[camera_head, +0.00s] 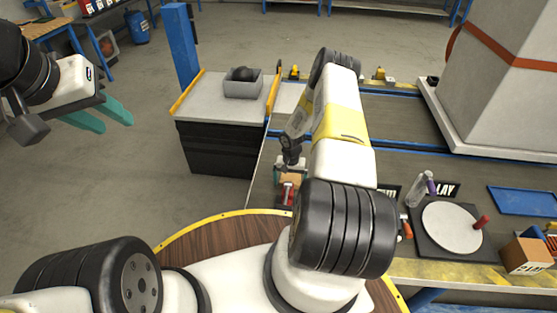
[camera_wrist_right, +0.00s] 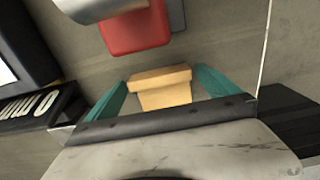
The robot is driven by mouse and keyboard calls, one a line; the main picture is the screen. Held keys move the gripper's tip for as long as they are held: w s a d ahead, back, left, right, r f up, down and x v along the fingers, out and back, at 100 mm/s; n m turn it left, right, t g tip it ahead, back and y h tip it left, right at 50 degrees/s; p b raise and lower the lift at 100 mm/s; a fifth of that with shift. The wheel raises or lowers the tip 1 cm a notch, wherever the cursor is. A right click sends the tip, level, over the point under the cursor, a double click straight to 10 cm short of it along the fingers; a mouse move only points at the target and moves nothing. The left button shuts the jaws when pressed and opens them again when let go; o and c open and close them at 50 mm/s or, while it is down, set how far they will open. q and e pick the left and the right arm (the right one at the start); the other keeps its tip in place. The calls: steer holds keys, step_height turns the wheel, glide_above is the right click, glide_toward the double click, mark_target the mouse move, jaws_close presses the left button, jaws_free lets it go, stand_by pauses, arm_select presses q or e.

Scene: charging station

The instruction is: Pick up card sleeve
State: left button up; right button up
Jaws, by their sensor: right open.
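A tan piece (camera_wrist_right: 160,88), which looks like the card sleeve, lies between the teal fingers of my right gripper (camera_wrist_right: 163,78) in the right wrist view. The right gripper is open, with a finger on either side of the piece and small gaps visible. In the head view the tan piece (camera_head: 291,181) shows small at the near left part of the table, below my right gripper; my right arm hides much around it. My left gripper (camera_head: 112,115) is open and empty over the floor at the left, far from the piece.
A red block (camera_wrist_right: 135,32) with a grey part sits just beyond the tan piece. A black sign (camera_wrist_right: 35,105) lies to its left. The table (camera_head: 410,180) also holds a round white plate (camera_head: 451,228), a blue tray (camera_head: 525,201) and a cardboard box (camera_head: 525,256). A grey bin (camera_head: 243,90) stands on the side cabinet.

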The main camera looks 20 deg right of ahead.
steer(key=c, duration=1.3)
steer(key=shift+o, duration=0.2)
steer(key=shift+r, duration=0.1)
